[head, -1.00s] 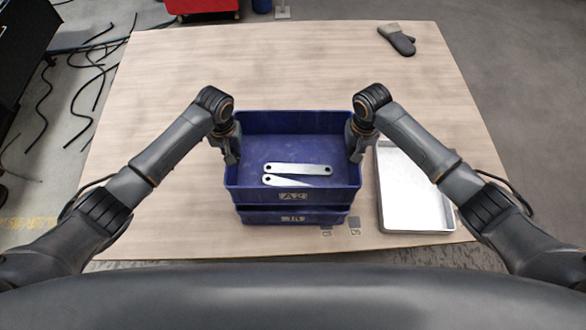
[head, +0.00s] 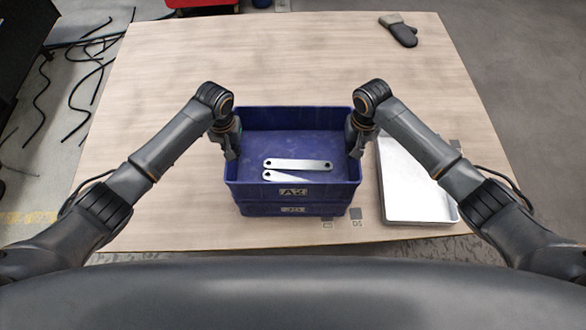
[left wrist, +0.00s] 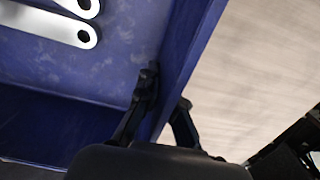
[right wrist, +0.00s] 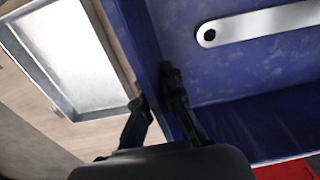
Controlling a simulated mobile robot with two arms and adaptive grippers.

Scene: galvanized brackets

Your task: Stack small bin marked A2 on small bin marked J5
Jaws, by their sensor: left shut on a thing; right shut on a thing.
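The blue small bin marked A2 (head: 250,190) is upright and level, directly above the blue small bin marked J5 (head: 250,210). Their walls line up closely and almost no gap shows; I cannot tell if A2 fully rests on it. Only J5's front shows below A2. Two metal brackets (head: 298,164) lie in A2. My left gripper (head: 231,153) is shut on A2's left wall, and my right gripper (head: 356,153) is shut on its right wall. The wrist views show fingers on both sides of the left wall (left wrist: 190,50) and right wall (right wrist: 140,35).
A silver tray (head: 455,212) lies on the table right of the bins. Small grey square markers (head: 356,214) are beside the bins' front right. The table's back and left (head: 170,90) are clear.

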